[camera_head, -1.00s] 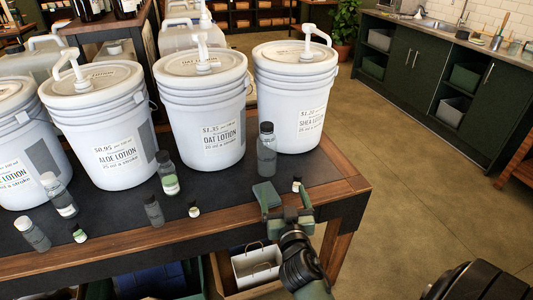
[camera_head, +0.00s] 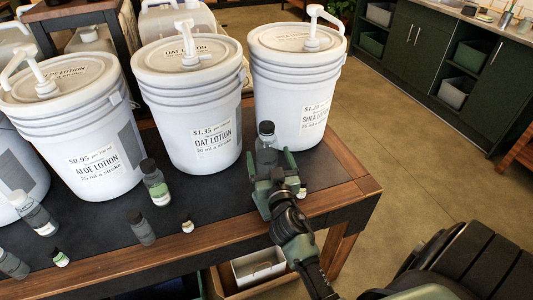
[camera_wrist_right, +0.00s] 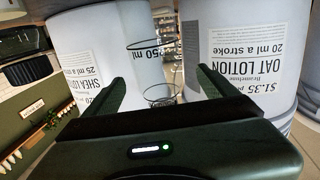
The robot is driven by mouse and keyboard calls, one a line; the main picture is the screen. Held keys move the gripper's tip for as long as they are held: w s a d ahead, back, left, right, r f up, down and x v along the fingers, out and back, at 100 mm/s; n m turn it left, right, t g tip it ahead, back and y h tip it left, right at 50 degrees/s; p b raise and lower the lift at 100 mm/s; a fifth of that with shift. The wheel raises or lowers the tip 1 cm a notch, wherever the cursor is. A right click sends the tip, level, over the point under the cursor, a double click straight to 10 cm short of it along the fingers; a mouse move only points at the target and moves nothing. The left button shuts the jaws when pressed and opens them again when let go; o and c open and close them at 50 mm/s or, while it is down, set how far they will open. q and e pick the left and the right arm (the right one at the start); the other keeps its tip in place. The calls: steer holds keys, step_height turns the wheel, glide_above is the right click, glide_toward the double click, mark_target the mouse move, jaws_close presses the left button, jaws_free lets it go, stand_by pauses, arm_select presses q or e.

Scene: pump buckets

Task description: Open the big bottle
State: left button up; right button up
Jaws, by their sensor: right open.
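The tallest bottle (camera_head: 267,143), clear grey with a dark cap, stands upright on the dark bench top in front of the shea lotion bucket. My right gripper (camera_head: 271,163) is open at the bottle's near side, with its fingers to the left and right of the lower body, which they partly hide. My left gripper is not in view.
The shea lotion bucket (camera_head: 292,88) and oat lotion bucket (camera_head: 190,105) stand close behind. Small bottles, including a green-labelled one (camera_head: 156,185) and a tiny one (camera_head: 187,226), stand to the left. Another tiny bottle (camera_head: 302,192) is right of my gripper, near the wooden edge (camera_head: 340,195).

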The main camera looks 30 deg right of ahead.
steer(key=p+x, duration=0.1)
steer(key=x, duration=0.4)
steer(key=shift+d, duration=0.2)
steer(key=c, duration=1.5)
steer(key=shift+o, duration=0.2)
